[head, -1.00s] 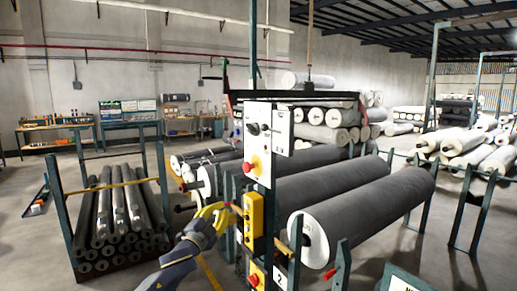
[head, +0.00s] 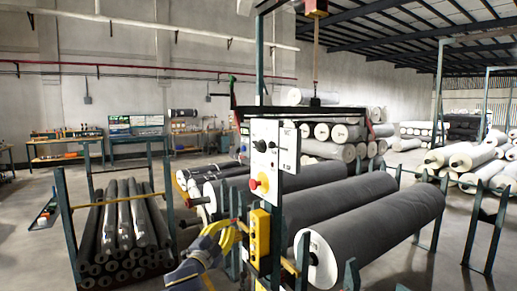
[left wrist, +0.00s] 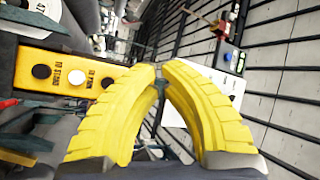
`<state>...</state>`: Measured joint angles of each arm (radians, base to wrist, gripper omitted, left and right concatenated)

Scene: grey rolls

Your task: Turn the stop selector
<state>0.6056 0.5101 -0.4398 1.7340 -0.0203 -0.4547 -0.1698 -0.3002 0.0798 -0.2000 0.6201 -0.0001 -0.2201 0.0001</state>
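A white control panel (head: 265,130) stands upright on a green post in the head view. It carries a dark selector knob (head: 260,146) and, lower down, a red push button (head: 254,184) on a yellow base. Which control is the stop selector cannot be read. My left gripper (head: 236,229) is below and left of this panel, beside a yellow button box (head: 260,238), apart from the selector knob. In the left wrist view its yellow fingers (left wrist: 159,67) arch together at the tips with nothing visible held. The yellow box (left wrist: 65,75) shows there left of the fingers. My right gripper is out of view.
A rack of dark rolls (head: 120,222) stands at the left. Large grey rolls (head: 375,238) lie to the right behind the post. Upright green posts and rack bars crowd the post. Workbenches (head: 65,149) line the back wall.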

